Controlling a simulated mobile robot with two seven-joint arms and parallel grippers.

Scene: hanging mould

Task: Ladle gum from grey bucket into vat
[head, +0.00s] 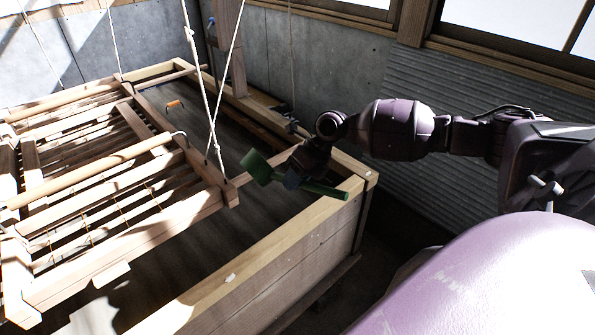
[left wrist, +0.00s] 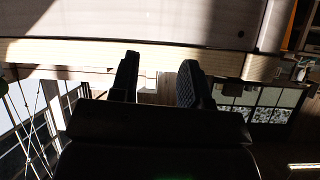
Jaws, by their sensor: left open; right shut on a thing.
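My right gripper (head: 293,178) is shut on a green ladle (head: 257,167) over the right end of the wooden vat (head: 262,252). The ladle's cup is to the left of the gripper and its handle end is to the right, near the vat's rim. I cannot tell whether the cup holds anything. The vat's inside is dark grey. The grey bucket is not in view. My left gripper (left wrist: 158,85) is open and empty in the left wrist view; it does not show in the head view.
A slatted wooden mould (head: 120,240) hangs on ropes (head: 203,80) over the left part of the vat. A wooden post (head: 230,50) stands at the vat's far side. Grey walls and a window (head: 510,30) are behind. A pale pink rounded surface fills the lower right.

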